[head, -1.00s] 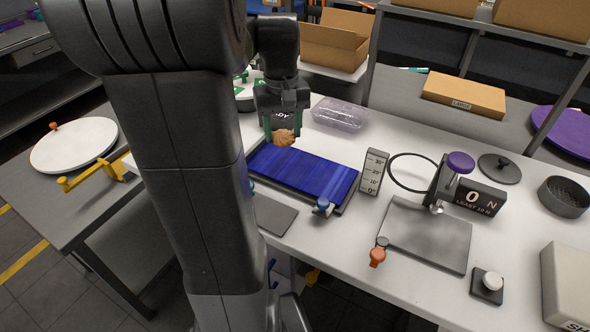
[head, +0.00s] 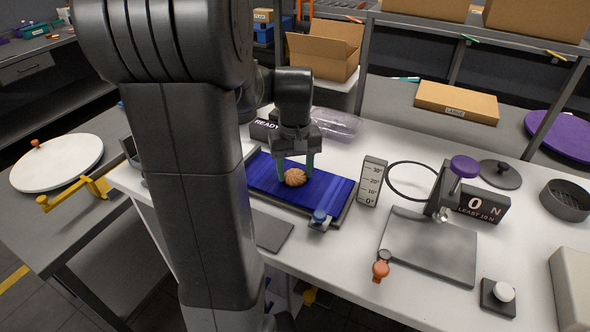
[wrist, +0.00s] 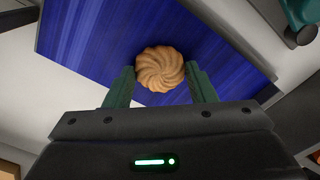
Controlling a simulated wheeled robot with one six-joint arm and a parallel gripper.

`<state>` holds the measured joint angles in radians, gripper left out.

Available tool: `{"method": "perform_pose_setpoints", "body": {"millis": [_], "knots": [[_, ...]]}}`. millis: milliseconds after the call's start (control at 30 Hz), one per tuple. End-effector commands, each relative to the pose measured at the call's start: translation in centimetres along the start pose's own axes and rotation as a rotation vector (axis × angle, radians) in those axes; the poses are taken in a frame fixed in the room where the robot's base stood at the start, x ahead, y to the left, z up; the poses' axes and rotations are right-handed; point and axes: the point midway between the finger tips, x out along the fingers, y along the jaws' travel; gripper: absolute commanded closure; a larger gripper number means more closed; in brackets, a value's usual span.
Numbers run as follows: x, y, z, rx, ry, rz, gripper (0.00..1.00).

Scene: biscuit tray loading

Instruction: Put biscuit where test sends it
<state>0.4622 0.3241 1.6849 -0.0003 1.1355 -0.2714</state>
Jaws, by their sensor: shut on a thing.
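A round golden biscuit with swirled ridges (head: 295,178) is between the green fingers of my gripper (head: 295,171). My gripper is shut on it, and it shows in the wrist view (wrist: 160,69) between both fingertips. The biscuit is over the blue ribbed panel (head: 332,193); I cannot tell whether it touches it. A scale marked 0° to 30° (head: 371,182) stands at the panel's right end. To the right is a press stand with a purple knob (head: 464,166), a flat grey plate (head: 430,245) and a display (head: 483,205) reading 0 N, LEAST 10 N.
A clear plastic tray (head: 338,124) lies behind the panel, beside a display reading READY (head: 265,129). A black ring (head: 412,163), an orange-topped item (head: 381,270) and a white button (head: 503,291) are at right. A white round board (head: 57,163) is on the left table. My arm hides part of the bench.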

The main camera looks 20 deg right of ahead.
Motion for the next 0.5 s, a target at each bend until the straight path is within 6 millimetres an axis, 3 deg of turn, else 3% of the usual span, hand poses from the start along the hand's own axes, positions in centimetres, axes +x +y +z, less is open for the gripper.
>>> {"method": "perform_pose_setpoints", "body": {"millis": [367,400,500], "knots": [[0.62,0.00,-0.03,0.000,0.002,0.000,0.58],[0.48,0.01,-0.04,0.000,0.002,0.001,0.42],[0.46,0.01,-0.04,0.000,0.002,0.001,0.28]]}}
